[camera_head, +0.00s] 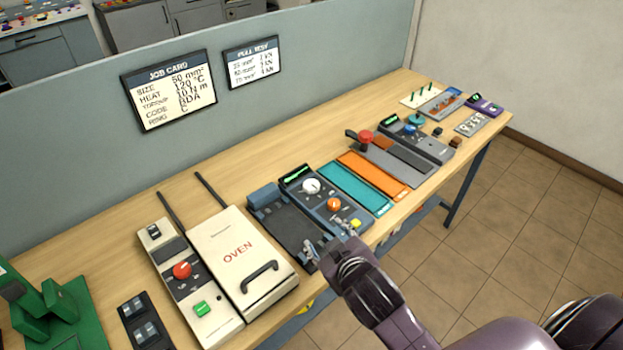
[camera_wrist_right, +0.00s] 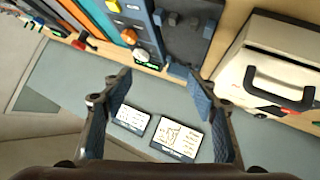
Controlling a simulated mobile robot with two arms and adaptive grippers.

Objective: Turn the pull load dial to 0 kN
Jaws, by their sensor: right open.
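A dark control panel (camera_head: 298,172) near the bench's middle has a lit green display, a white knob (camera_head: 311,186), an orange knob (camera_head: 334,204) and a yellow button (camera_head: 355,223). Their labels are too small to read, so I cannot tell which knob is the pull load dial. My right gripper (camera_head: 330,243) is open and empty, at the bench's front edge just in front of the panel, apart from both knobs. My left gripper is not in view.
A cream oven (camera_head: 227,243) with a black handle and a panel with a red knob (camera_head: 182,270) stand to the left. A dark bed (camera_head: 283,222) adjoins the panel. Teal and orange trays lie right, then another panel with a blue knob (camera_head: 410,129). Cards hang behind.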

